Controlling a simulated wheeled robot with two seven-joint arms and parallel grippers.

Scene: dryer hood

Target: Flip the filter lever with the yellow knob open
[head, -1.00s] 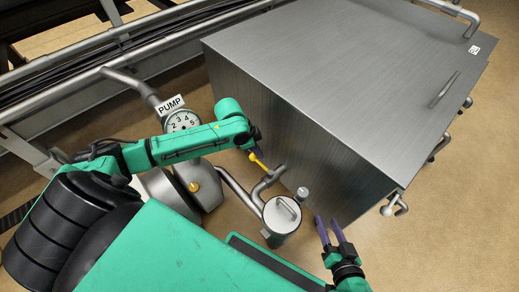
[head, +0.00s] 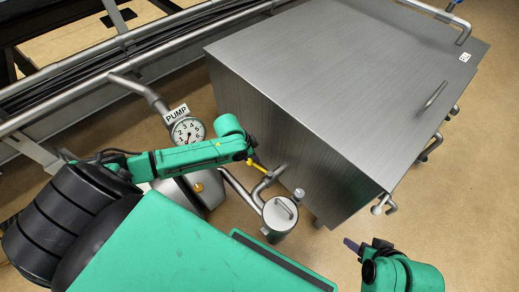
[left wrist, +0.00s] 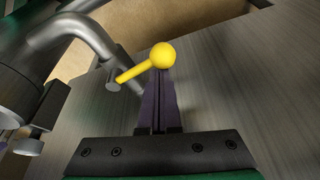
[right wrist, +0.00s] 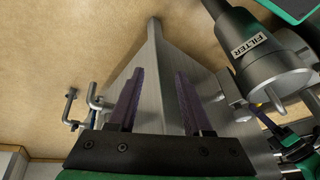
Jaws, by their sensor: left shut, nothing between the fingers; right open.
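The filter lever is a yellow rod (left wrist: 132,72) with a round yellow knob (left wrist: 163,55), mounted on a grey pipe. In the head view the yellow lever (head: 258,162) sits above the filter canister (head: 280,214), beside the big metal box. My left gripper (left wrist: 160,75) is shut and empty. Its fingertips are right at the knob, which overlaps them in the left wrist view; I cannot tell whether they touch. My right gripper (right wrist: 160,72) is open and empty. In the head view it is right of the canister, near the box's front corner. The right wrist view shows the canister's FILTER label (right wrist: 250,46).
The large metal box (head: 330,90) fills the upper right. A pump gauge (head: 188,131) and pipes stand left of it. The floor right of the box is clear.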

